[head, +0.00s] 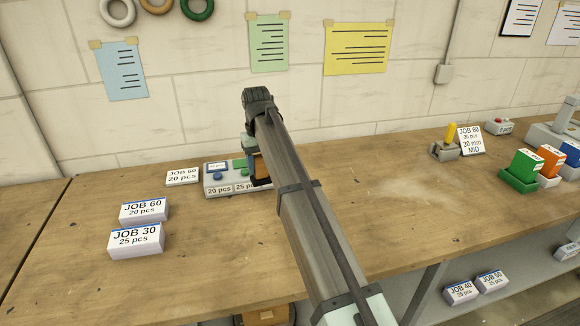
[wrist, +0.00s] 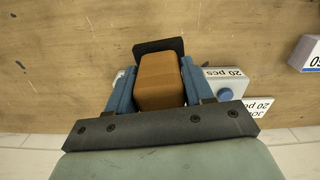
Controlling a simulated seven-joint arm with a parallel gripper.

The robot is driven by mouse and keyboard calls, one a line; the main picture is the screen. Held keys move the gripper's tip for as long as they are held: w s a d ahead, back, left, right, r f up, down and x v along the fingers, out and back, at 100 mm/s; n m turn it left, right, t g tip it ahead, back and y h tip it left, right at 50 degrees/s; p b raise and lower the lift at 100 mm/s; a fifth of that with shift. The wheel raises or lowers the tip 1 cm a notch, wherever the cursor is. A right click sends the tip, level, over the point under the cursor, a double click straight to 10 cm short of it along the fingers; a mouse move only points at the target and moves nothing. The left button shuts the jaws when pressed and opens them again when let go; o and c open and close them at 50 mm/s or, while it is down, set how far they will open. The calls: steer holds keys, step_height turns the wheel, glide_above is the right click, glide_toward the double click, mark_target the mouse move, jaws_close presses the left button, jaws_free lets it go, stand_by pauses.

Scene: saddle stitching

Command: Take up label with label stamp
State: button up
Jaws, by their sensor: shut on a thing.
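My gripper (wrist: 153,76) is shut on a brown-orange block with a dark plate at its far end, which I take to be the label stamp (wrist: 160,82). Blue fingers press on both sides of it. In the head view a sliver of the stamp (head: 263,170) shows beside my arm, at the grey label unit. The unit (head: 211,190) has a blue button, a green patch and labels reading "20 pcs" and "25 pcs". My arm hides its right part. In the wrist view the unit (wrist: 236,82) lies right of the gripper. I cannot tell whether the stamp touches a label.
White boxes marked JOB 60 (head: 143,210) and JOB 30 (head: 135,241) stand at the left. A JOB 60 card (head: 183,176) lies left of the unit. Green (head: 520,172) and orange (head: 550,162) blocks stand at the right. The bench (head: 390,190) between is clear.

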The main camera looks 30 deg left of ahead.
steer(key=w+a+r, duration=0.1)
steer(key=a, duration=1)
steer(key=w+a+r+m, duration=0.1)
steer(key=w+a+r, duration=0.1)
steer(key=a, duration=0.9)
steer(key=shift+r+m, duration=0.2)
steer(key=shift+m, duration=0.1)
steer(key=shift+f, duration=0.1)
steer(key=shift+f, duration=2.75)
steer(key=shift+f, duration=0.6)
steer(key=shift+r, duration=0.15)
step_height(320, 180, up, 7)
